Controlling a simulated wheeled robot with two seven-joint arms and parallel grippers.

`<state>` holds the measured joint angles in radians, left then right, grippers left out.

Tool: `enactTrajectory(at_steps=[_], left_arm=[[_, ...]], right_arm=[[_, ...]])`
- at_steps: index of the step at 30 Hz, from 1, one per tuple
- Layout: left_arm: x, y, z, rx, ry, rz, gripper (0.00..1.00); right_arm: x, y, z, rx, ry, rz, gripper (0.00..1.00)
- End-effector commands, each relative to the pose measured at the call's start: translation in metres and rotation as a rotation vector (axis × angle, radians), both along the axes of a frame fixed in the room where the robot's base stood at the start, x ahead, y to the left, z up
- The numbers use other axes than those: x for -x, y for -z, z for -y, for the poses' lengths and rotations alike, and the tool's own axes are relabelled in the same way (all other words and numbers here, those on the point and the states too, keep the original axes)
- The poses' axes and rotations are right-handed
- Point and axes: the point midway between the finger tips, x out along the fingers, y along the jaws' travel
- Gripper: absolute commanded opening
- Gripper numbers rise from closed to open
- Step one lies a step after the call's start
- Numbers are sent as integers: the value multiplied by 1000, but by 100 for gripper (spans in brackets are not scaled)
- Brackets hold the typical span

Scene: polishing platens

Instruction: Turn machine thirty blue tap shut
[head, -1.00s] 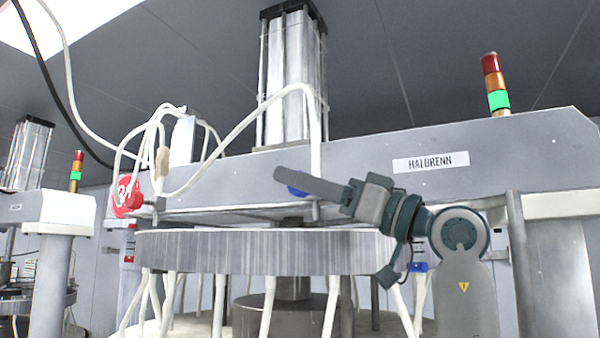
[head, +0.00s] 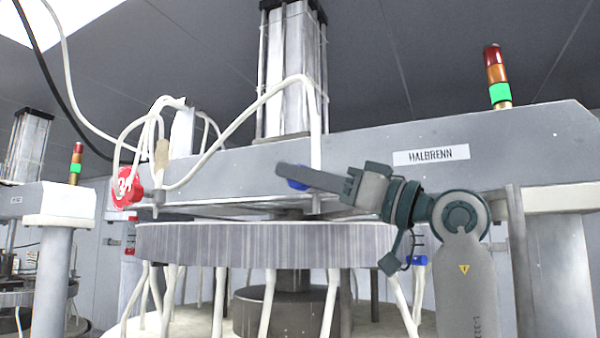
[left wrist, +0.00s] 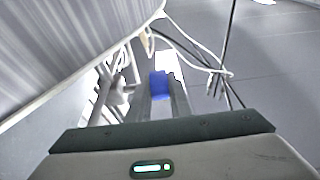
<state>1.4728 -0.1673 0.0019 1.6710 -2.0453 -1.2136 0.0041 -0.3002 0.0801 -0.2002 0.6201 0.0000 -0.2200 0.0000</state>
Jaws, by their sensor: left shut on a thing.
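I cannot tell the tap's exact angle. No machine number is readable. My right gripper is not in view.
A second blue part (head: 419,260) shows lower right behind my arm. The ribbed round platen (head: 250,245) lies close below the gripper. White hoses (head: 262,103) loop above the beam.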

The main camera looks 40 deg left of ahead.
Motion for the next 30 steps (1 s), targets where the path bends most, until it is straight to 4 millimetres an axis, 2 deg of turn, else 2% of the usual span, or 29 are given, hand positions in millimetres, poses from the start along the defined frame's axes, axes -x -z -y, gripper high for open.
enactTrajectory(at_steps=[8,21,30], left_arm=[[1,-6,0,152,1,49,0],[1,-6,-2,535,1,170,0],[2,-1,-3,797,2,252,0]], right_arm=[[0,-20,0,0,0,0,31],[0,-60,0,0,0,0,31],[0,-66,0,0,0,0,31]])
